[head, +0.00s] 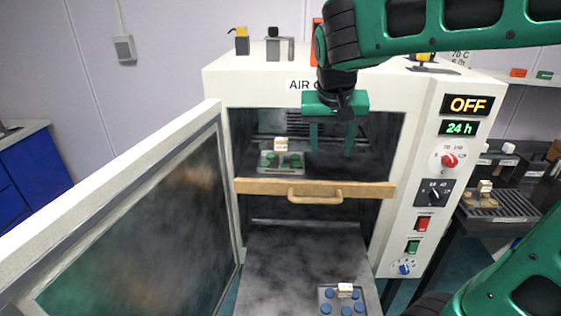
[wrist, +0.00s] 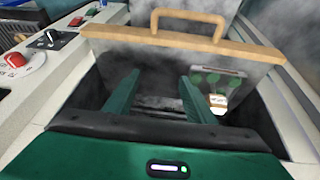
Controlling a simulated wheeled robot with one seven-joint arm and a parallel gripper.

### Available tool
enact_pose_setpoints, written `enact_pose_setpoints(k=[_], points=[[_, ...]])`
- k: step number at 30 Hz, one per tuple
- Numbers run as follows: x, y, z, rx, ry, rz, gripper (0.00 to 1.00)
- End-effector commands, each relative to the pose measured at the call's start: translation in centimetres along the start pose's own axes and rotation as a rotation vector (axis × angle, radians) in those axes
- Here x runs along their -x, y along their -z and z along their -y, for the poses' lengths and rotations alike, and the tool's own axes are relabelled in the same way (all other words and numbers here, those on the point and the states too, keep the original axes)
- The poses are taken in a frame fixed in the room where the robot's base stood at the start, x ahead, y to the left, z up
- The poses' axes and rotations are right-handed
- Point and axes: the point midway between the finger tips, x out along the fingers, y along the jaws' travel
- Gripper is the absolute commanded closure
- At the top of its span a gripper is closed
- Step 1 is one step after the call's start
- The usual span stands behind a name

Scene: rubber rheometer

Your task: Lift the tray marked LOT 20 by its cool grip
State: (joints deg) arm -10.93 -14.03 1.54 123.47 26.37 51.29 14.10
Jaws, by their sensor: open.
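A grey tray (head: 268,168) with green discs and a pale, labelled upright block (head: 281,145) sits inside the oven, left of my gripper. The wrist view shows this tray (wrist: 236,76) right of the fingers. Another grey tray (head: 328,293) with blue discs and a similar block (head: 345,289) lies lower, on the dark surface in front of the oven. I cannot read LOT 20 on either tray. My gripper (head: 332,150) points down in the oven opening, right of the green-disc tray. Its fingers (wrist: 160,79) are apart with nothing between them.
A wooden bar (head: 370,189) with a loop handle (head: 315,198) spans the opening in front of the green-disc tray. The oven door (head: 130,220) stands open at the left. The control panel reads OFF (head: 467,105) and 24 h. A rack (head: 502,208) stands right of the oven.

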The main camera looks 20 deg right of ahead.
Motion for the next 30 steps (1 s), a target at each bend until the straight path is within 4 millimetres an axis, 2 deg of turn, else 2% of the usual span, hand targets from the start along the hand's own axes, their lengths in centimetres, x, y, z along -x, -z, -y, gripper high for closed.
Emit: enact_pose_setpoints(k=[1, 3, 6, 9, 12, 21, 26, 30], points=[[0.8, 1.1, 3.0, 0.016, 0.018, -0.033, 0.5], [1.9, 2.1, 6.1, 0.022, 0.04, -0.072, 0.5], [3.1, 2.9, 9.4, 0.025, 0.065, -0.11, 0.5], [3.8, 3.2, 11.2, 0.026, 0.081, -0.13, 0.5], [3.2, 3.5, 11.8, 0.024, 0.085, -0.136, 0.5], [-0.8, 4.1, 12.0, 0.021, 0.084, -0.136, 0.5], [-1.7, 4.2, 12.1, 0.021, 0.085, -0.137, 0.5], [-3.1, 4.6, 12.3, 0.023, 0.084, -0.135, 0.5]])
